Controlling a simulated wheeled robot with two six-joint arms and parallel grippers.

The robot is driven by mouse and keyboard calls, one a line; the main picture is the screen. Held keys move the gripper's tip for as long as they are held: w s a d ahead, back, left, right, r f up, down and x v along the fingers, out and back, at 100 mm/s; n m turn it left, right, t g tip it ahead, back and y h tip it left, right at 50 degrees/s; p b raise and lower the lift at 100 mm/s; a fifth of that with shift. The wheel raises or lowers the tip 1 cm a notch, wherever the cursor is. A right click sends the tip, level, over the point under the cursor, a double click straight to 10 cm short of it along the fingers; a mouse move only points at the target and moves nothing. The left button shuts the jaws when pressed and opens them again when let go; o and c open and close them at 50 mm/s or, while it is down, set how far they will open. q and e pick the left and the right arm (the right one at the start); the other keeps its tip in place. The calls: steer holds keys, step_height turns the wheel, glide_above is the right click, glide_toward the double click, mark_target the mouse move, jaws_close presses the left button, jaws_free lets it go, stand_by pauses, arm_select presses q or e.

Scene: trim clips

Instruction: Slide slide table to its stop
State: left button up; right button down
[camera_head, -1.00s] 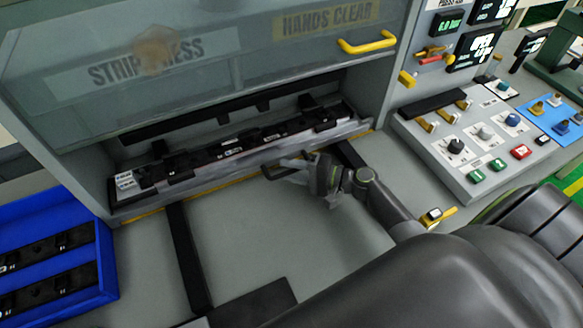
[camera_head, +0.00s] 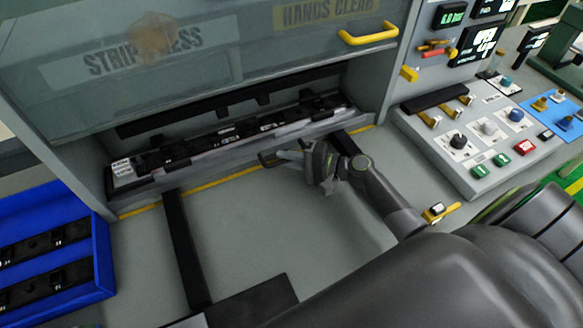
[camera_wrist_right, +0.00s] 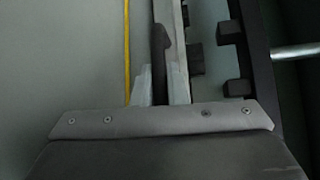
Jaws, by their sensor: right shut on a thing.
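The slide table (camera_head: 225,157) is a grey plate carrying a long black part (camera_head: 240,132) with small clips, inside the press opening. Its front edge lies behind the yellow line (camera_head: 205,184) on the bench. A dark handle (camera_head: 268,157) sticks out at its front; in the right wrist view the handle (camera_wrist_right: 159,45) runs between the fingers. My right gripper (camera_head: 285,157) is shut on this handle; its fingers (camera_wrist_right: 161,88) also show in the wrist view. The table's back edge is hidden in the shaded opening. My left gripper is not in view.
The clear press guard (camera_head: 200,60) with a yellow handle (camera_head: 367,41) is raised above the opening. Two dark rails (camera_head: 184,245) cross the bench. A blue tray (camera_head: 105,250) with black parts stands left, a button panel (camera_head: 470,150) right.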

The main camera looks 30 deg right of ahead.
mark_target(275, 150)
steer(key=shift+w+d+f+b, duration=0.15)
steer(key=shift+w+b, duration=0.4)
steer(key=shift+w, duration=0.85)
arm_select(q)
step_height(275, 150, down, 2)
arm_select(e)
steer(key=shift+r, duration=0.25)
steer(key=c, duration=1.7)
jaws_free()
steer(key=shift+o, duration=1.2)
steer(key=shift+w+f, duration=0.1)
steer(key=b+v, duration=0.1)
steer(key=v, duration=0.5)
steer(key=shift+s+d+f, duration=0.1)
steer(key=shift+s+d, duration=0.1)
steer(key=shift+s, duration=0.05)
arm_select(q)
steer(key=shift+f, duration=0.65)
arm_select(e)
steer(key=shift+s+d, duration=0.25)
steer(key=shift+s, duration=0.05)
